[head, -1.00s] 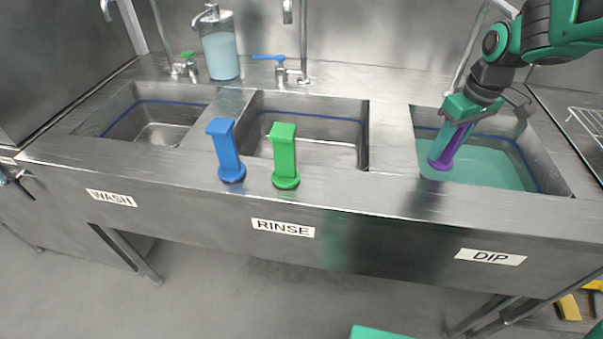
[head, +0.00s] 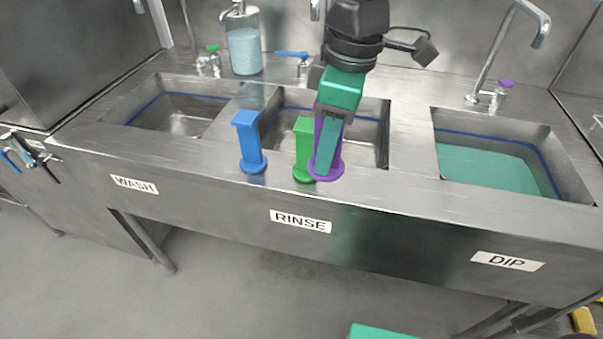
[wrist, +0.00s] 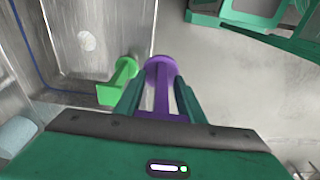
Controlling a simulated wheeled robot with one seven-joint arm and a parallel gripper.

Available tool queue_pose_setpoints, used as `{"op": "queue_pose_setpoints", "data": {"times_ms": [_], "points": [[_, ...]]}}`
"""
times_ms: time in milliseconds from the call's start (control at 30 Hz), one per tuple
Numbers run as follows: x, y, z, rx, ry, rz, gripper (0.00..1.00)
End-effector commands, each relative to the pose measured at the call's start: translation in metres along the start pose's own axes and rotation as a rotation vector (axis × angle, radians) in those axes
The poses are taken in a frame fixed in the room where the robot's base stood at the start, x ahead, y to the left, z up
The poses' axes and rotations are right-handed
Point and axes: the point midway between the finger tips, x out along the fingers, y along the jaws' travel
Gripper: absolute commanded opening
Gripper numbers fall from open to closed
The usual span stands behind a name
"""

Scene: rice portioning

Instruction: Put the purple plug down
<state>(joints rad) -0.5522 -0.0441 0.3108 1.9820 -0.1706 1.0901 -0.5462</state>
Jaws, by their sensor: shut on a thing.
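The purple plug (head: 325,172) is upright in my gripper (head: 328,150), its round flange downward, at the front ledge of the rinse sink. My gripper is shut on its handle. In the wrist view the purple plug (wrist: 160,75) sits between the two teal fingers of my gripper (wrist: 160,98). I cannot tell whether the flange touches the ledge. The green plug (head: 303,148) stands just left of it, partly hidden behind my gripper in the head view; it also shows in the wrist view (wrist: 120,80).
The blue plug (head: 249,142) stands on the ledge further left. The rinse basin (head: 375,125) lies behind the plugs. The dip basin (head: 495,165) at the right holds teal liquid. The ledge right of the purple plug (head: 405,187) is clear.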

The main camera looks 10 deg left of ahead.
Motion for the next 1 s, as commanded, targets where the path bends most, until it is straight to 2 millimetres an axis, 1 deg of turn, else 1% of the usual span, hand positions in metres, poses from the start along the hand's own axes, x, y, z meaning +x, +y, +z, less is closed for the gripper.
{"op": "queue_pose_setpoints", "data": {"times_ms": [67, 167, 500, 700, 867, 933, 1000], "points": [[0.001, -0.002, -0.003, -0.004, 0.0, -0.001, 0.08], [0.006, 0.003, 0.003, -0.002, -0.002, -0.002, 0.08], [0.04, 0.055, 0.049, 0.003, -0.002, -0.002, 0.08], [0.056, 0.079, 0.071, 0.0, -0.002, -0.002, 0.08], [0.061, 0.087, 0.077, -0.002, 0.0, 0.0, 0.08], [0.067, 0.087, 0.078, -0.002, -0.001, -0.001, 0.08], [0.077, 0.086, 0.079, -0.002, -0.002, -0.003, 0.08]]}}
